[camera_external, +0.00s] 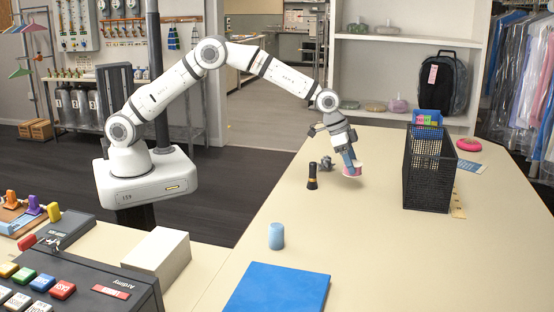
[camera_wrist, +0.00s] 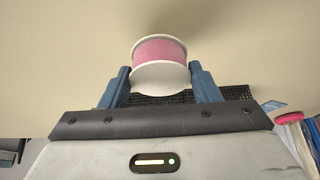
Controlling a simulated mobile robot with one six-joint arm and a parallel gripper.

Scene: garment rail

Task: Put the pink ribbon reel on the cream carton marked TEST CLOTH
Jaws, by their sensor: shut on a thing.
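The pink ribbon reel (camera_external: 353,171) has white end discs. My gripper (camera_external: 349,160) is shut on it, over the far part of the cream table. In the wrist view the reel (camera_wrist: 160,62) sits between my two blue fingers (camera_wrist: 161,84). I cannot tell whether the reel touches the table or hangs just above it. A plain cream carton (camera_external: 158,253) stands at the near left, beside the black button console, well away from my gripper. No marking can be read on the sides that show, and its top looks bare.
A black mesh basket (camera_external: 429,168) stands right of my gripper, a pink ring (camera_external: 469,145) beyond it. A dark bottle (camera_external: 312,177) stands just left. The black console (camera_external: 95,281) borders the carton.

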